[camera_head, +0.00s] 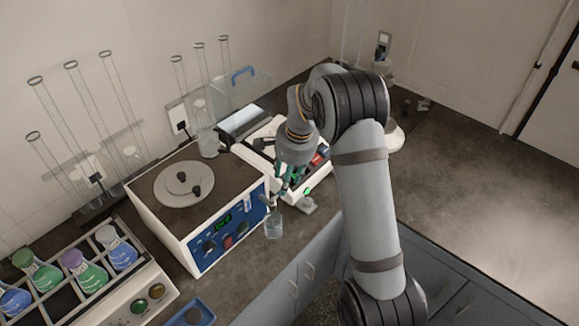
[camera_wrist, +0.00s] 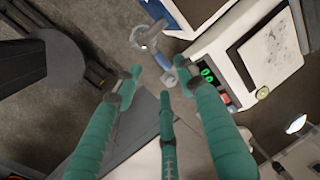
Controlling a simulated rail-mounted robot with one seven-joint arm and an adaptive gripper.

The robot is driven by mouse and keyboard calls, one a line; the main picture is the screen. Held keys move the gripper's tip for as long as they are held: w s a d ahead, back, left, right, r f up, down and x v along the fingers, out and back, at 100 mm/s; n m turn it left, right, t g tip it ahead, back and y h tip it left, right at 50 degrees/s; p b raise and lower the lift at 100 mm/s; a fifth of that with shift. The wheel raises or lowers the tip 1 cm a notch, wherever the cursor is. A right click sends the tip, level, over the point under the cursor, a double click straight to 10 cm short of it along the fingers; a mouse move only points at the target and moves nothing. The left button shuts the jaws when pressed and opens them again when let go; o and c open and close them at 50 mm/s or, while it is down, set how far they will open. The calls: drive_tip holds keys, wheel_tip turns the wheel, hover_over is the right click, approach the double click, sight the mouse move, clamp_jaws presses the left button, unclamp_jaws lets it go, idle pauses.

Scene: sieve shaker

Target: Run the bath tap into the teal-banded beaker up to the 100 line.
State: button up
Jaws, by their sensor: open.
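The water bath (camera_head: 150,215) is a white box with a blue front panel and a green display. A small clear beaker (camera_head: 274,227) stands on the bench at the panel's right end, below where the tap (camera_head: 268,202) appears to be; its band and marks are too small to read. In the wrist view a clear round rim, apparently the beaker (camera_wrist: 141,39), lies beyond my fingertips. My gripper (camera_head: 284,188) points down above and right of the beaker. Its teal fingers (camera_wrist: 155,82) are spread and hold nothing visible. I cannot tell whether water runs or stands in the beaker.
A white instrument with a green display (camera_head: 310,188) sits right behind my gripper. Flasks in a rack (camera_head: 70,275) stand at the lower left. A blue tray (camera_head: 190,312) lies at the front. Tall glass tubes stand along the wall. The bench's front edge is close to the beaker.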

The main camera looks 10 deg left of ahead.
wheel_tip(320, 180, up, 7)
drive_tip(key=d, duration=0.1)
drive_tip(key=shift+s+f, duration=0.15)
drive_tip(key=shift+s, duration=0.2)
drive_tip(key=shift+f, duration=0.15)
